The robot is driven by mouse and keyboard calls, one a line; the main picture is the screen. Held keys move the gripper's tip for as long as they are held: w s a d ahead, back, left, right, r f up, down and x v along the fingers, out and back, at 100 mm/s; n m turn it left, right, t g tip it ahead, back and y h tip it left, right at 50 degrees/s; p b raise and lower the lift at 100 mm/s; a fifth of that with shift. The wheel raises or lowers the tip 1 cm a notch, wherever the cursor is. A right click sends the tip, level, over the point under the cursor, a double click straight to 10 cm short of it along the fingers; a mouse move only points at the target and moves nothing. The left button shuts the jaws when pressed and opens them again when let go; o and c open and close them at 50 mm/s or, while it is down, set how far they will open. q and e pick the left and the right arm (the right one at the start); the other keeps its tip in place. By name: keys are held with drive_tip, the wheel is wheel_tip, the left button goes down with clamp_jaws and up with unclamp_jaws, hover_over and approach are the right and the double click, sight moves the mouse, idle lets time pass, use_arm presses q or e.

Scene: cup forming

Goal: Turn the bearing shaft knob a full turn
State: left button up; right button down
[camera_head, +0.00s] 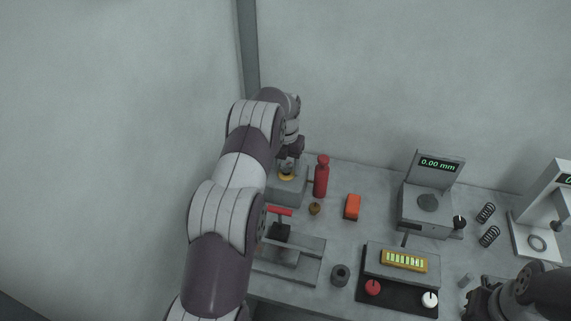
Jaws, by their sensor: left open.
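A grey block (288,191) at the back left of the bench carries a round fitting with a yellow ring (286,178), which looks like the bearing shaft with its knob. My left gripper (290,158) points down right over this fitting and is open. Its fingers and the knob overlap in the picture, so I cannot tell whether they touch. My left arm hides the area to the left of the block. My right gripper (478,303) is at the lower right, low over the bench edge, and its fingers are too dark to read.
A red bottle (321,178) stands close right of the block, with a small brass piece (314,208) and an orange box (352,207) nearby. A red-handled clamp fixture (292,255) is in front. A 0.00 mm gauge (428,205) and a panel with knobs (398,281) stand right.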

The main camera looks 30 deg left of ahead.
sight(285, 165)
use_arm(q)
wheel_tip(285, 165, up, 12)
drive_tip(key=p, duration=0.9)
drive_tip(key=shift+s+f, duration=0.1)
